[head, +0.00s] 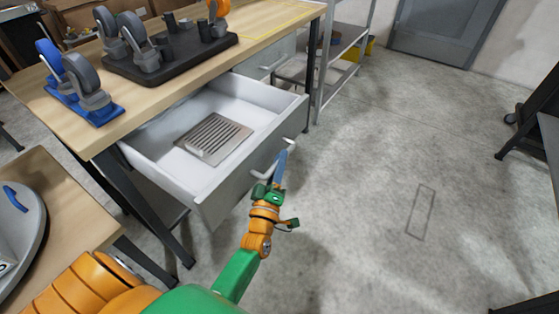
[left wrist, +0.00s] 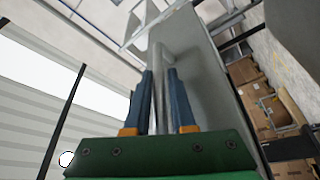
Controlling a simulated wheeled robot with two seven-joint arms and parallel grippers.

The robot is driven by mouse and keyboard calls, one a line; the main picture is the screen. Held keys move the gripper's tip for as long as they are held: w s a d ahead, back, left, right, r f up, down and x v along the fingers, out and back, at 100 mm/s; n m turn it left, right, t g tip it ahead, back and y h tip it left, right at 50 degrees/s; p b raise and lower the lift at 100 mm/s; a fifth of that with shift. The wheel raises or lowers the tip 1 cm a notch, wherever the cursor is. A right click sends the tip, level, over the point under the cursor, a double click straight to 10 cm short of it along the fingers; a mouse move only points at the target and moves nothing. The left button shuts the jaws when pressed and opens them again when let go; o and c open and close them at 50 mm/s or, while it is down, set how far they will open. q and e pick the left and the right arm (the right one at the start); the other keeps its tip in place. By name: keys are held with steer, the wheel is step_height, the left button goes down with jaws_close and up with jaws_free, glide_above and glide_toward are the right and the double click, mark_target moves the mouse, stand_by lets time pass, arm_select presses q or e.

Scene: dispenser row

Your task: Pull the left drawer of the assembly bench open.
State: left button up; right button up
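The left drawer (head: 218,197) of the assembly bench (head: 150,85) stands pulled far out, its white inside showing. A grey slatted plate (head: 213,138) lies in it. The drawer's bar handle (head: 262,175) is on its front face. My left gripper (head: 280,170) is at this handle, its blue fingers partly hiding it. In the left wrist view the handle (left wrist: 158,85) runs between the two blue fingers, which sit close on both sides of it; the gripper looks shut on it. My right gripper is in neither view.
A second drawer (head: 265,62), shut, is farther right under the bench. A black tray (head: 170,65) and blue caster holders (head: 98,112) stand on the top. A wooden table (head: 75,220) is at left. The floor (head: 370,190) to the right is clear.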

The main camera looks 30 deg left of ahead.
arm_select(q)
steer(key=shift+o, duration=1.3)
steer(key=v, duration=0.7)
steer(key=s+d+f+m+g+h+p, duration=0.25)
steer(key=s+f+m+g, duration=0.2)
steer(key=f, duration=0.45)
steer(key=s+d+f+m+g+h+p, duration=0.25)
steer(key=d+f+m+g+h, duration=0.2)
steer(key=f, duration=0.45)
steer(key=s+a+f+m+g, duration=0.1)
steer(key=s+f+m+g, duration=0.1)
steer(key=s, duration=0.6)
steer(key=s+a+f+m+g+y+p, duration=0.1)
steer(key=s+a+f+m+g, duration=0.1)
steer(key=s, duration=0.6)
steer(key=s+a+f+m+g+p, duration=0.1)
steer(key=s+f+m+g, duration=0.3)
steer(key=s+f, duration=0.3)
steer(key=shift+s+a+g+y, duration=0.4)
steer(key=shift+s+g, duration=0.5)
steer(key=shift+s, duration=0.05)
